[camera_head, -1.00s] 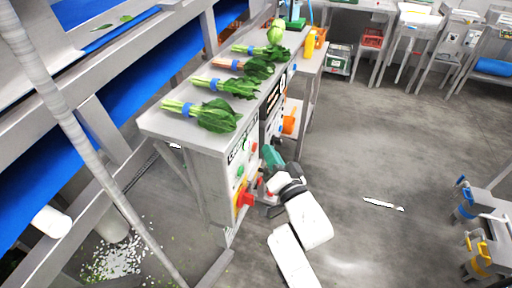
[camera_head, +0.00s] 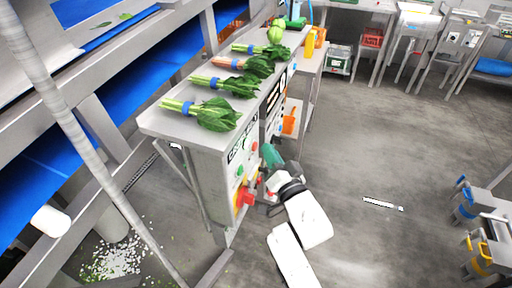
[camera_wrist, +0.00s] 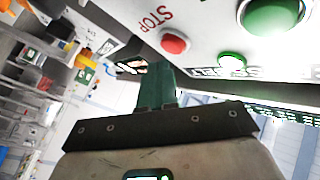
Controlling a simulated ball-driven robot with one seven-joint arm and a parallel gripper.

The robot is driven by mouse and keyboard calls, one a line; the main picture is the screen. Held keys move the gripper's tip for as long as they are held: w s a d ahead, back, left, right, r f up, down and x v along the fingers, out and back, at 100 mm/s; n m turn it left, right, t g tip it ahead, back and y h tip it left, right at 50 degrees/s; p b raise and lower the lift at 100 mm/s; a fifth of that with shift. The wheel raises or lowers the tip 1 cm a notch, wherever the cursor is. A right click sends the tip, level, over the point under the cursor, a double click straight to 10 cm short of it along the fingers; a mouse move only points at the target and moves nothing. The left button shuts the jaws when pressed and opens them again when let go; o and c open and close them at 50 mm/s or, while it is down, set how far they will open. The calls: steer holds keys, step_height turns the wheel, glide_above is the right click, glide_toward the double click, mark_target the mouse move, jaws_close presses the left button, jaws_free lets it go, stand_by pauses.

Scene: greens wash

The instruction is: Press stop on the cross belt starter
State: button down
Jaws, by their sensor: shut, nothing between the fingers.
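The starter cabinet (camera_head: 205,170) stands under the counter with its labelled front facing right. A green button (camera_head: 240,170) and a red-and-yellow switch (camera_head: 244,196) show on it in the head view. In the wrist view, the red button (camera_wrist: 174,42) sits beside the word STOP, with a small green button (camera_wrist: 232,62) and a large green lamp (camera_wrist: 270,14) to its right. My gripper (camera_head: 269,154) is at the cabinet front, its green fingers shut and empty. In the wrist view, the fingertips (camera_wrist: 152,66) appear just below and left of the red button; contact cannot be told.
Bundles of leafy greens (camera_head: 214,113) lie on the steel counter (camera_head: 172,125) above the cabinet. The blue belt (camera_head: 100,125) runs along the left. Open floor (camera_head: 350,160) lies to the right, with a strip on it (camera_head: 382,203). Carts (camera_head: 487,225) stand at the lower right.

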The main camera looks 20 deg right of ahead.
steer(key=shift+w+a+b, duration=0.5)
steer(key=shift+a+b, duration=0.2)
steer(key=shift+b, duration=0.85)
stand_by(1.2)
steer(key=shift+s+d+r+p, duration=0.1)
steer(key=shift+s+d+p, duration=0.25)
steer(key=shift+p, duration=0.75)
steer(key=shift+s+d+p, duration=0.15)
steer(key=shift+d+p, duration=0.15)
steer(key=shift+p, duration=0.3)
steer(key=shift+d, duration=0.1)
steer(key=p, duration=0.2)
steer(key=shift+s+d+r+p, duration=0.1)
steer(key=shift+s+d+p, duration=0.05)
steer(key=shift+d+p, duration=0.2)
steer(key=shift+s+d+p, duration=0.2)
steer(key=shift+p, duration=0.95)
